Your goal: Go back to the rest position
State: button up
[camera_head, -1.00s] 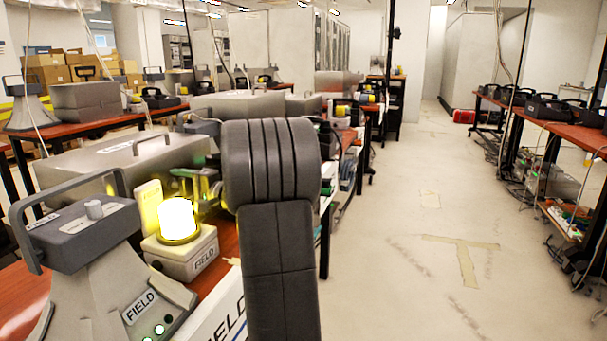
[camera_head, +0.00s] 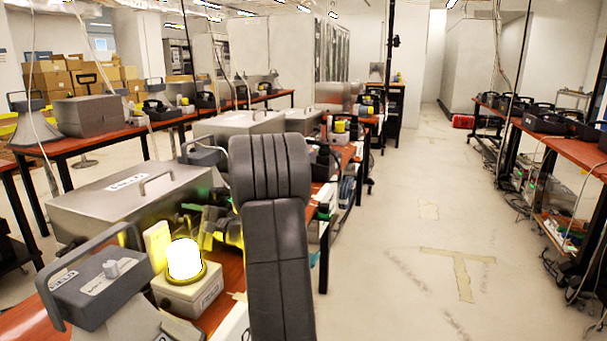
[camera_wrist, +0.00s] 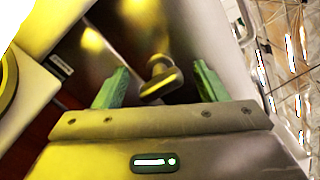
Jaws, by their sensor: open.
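My arm (camera_head: 275,230) stands upright in the middle of the head view and hides part of the bench. My gripper (camera_wrist: 160,86) shows two green fingers spread apart in the wrist view, with nothing clasped. A rounded yellowish-grey knob or handle (camera_wrist: 160,80) appears beyond and between the fingers; I cannot tell what it belongs to or how far away it is. In the head view the gripper is partly hidden behind my arm, beside a lit yellow beacon (camera_head: 185,262) on a pale box. A grey horn unit with a handle (camera_head: 95,285) stands left of the beacon.
A large grey case (camera_head: 135,195) lies behind the beacon on the near bench. Another red-brown bench (camera_head: 90,143) runs along the left with cartons beyond. A right-hand bench (camera_head: 570,148) holds black devices. The floor aisle (camera_head: 420,230) between is clear.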

jog(key=shift+w+r+m+p, duration=0.15)
jog(key=shift+m+p, duration=1.45)
jog(key=shift+p, duration=1.35)
jog(key=shift+s+r+m+p, duration=0.15)
jog(key=shift+m+p, duration=1.45)
jog(key=shift+p, duration=1.35)
jog(key=m+p, duration=0.3)
jog(key=p, duration=0.3)
jog(key=shift+w, duration=0.15)
jog(key=m+p, duration=0.1)
jog(key=p, duration=0.1)
jog(key=shift+d+m+p, duration=0.1)
jog(key=shift+m+p, duration=0.25)
jog(key=shift+m, duration=0.05)
jog(key=shift+f, duration=0.1)
jog(key=shift+f, duration=0.1)
jog(key=shift+d, duration=0.1)
